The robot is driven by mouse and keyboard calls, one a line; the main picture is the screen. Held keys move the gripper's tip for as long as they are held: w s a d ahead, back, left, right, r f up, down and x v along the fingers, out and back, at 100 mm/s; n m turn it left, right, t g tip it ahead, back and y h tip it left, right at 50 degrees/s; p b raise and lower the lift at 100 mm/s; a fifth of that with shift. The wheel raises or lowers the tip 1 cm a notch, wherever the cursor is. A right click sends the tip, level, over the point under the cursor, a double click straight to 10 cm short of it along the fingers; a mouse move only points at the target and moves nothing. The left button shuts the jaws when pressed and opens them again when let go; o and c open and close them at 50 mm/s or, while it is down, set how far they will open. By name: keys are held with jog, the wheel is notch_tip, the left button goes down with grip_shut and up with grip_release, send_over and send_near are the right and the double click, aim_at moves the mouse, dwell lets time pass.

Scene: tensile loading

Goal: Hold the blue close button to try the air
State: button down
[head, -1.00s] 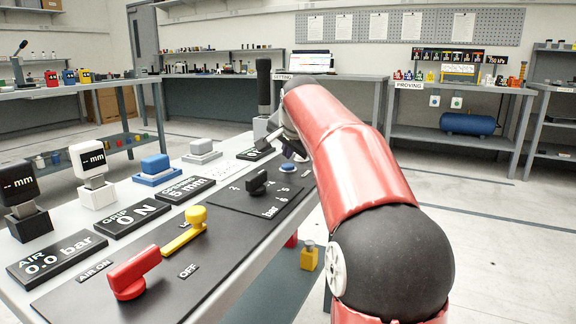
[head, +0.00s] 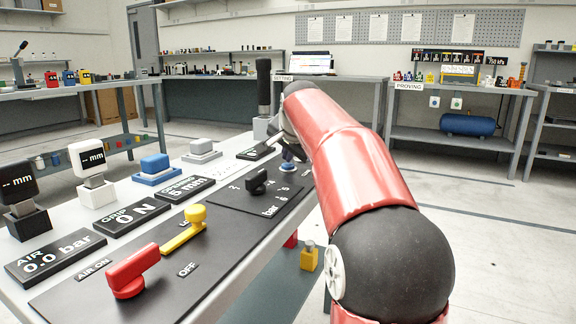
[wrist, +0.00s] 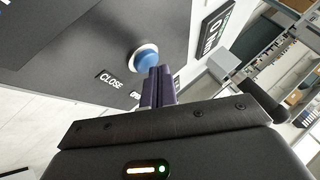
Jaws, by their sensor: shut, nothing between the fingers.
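The blue close button (wrist: 145,58) sits in a pale ring on the dark panel, beside the CLOSE label (wrist: 110,82) in the wrist view. In the head view the button (head: 288,167) shows small at the panel's far end, just under my gripper (head: 294,153). My gripper (wrist: 158,72) is shut and empty. Its fingertips overlap the button's lower edge in the wrist view; whether they touch it I cannot tell. The air display (head: 55,255) reads 0.0 bar.
The panel carries a red lever (head: 133,268), a yellow lever (head: 186,228) and a black knob (head: 257,181). Grip (head: 130,216) and opening (head: 186,189) displays line its left side. A dark upright post (head: 264,88) stands behind my gripper. Floor at the right is clear.

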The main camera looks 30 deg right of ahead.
aim_at(289, 166)
jog(key=shift+f, duration=0.45)
dwell(1.5)
dwell(0.3)
jog(key=shift+r+p, duration=0.7)
jog(key=shift+r, duration=0.3)
notch_tip(289, 166, up, 5)
jog(key=p, duration=0.5)
